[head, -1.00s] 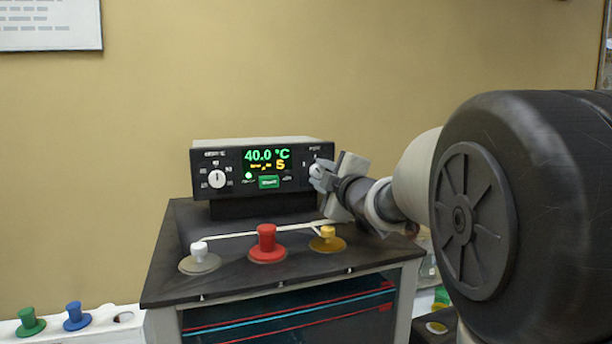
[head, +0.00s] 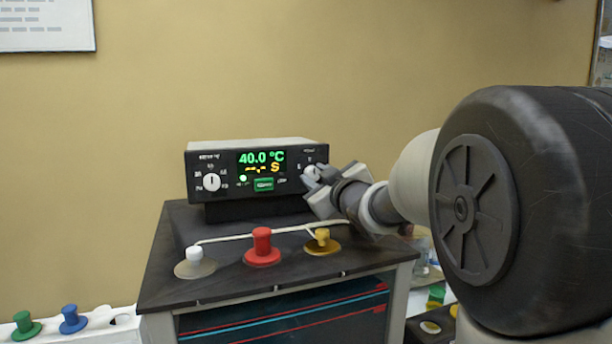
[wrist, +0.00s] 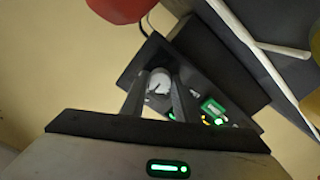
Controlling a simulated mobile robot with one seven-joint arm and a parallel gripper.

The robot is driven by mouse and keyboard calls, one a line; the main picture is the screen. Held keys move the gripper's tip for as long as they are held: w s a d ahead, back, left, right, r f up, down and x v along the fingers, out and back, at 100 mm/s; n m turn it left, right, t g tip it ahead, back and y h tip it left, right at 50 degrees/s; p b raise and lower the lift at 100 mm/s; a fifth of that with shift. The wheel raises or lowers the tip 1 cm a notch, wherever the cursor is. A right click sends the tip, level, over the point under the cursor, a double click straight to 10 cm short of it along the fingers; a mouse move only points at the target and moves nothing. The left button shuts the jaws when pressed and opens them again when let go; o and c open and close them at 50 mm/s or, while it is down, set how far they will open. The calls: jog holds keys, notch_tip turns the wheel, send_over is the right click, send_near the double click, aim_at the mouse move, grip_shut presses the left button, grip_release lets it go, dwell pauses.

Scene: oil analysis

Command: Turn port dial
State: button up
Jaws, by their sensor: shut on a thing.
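The control unit (head: 258,200) is a dark-fronted box with a green display reading 40.0 °C and a yellow S. The port dial (head: 312,172) is a round white knob on the right of its front panel. My gripper (head: 313,180) is at this dial, and its fingers partly cover it in the head view. In the wrist view the white dial (wrist: 159,82) sits between the two fingertips (wrist: 158,92), and my gripper is shut on it. A second white dial (head: 211,182) is on the left of the panel, with nothing touching it.
The unit stands on a dark bench top (head: 215,285). In front of it are a white knob (head: 193,256), a red knob (head: 262,246) and a yellow knob (head: 322,240). Green (head: 25,325) and blue (head: 72,318) knobs stand on a white rack at lower left.

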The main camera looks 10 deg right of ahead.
dwell(0.5)
jog(key=o, duration=1.1)
jog(key=shift+c, duration=0.2)
jog(key=s+d+b, duration=0.1)
jog(key=s+d, duration=0.2)
jog(key=s, duration=1.4)
jog(key=shift+d, duration=0.2)
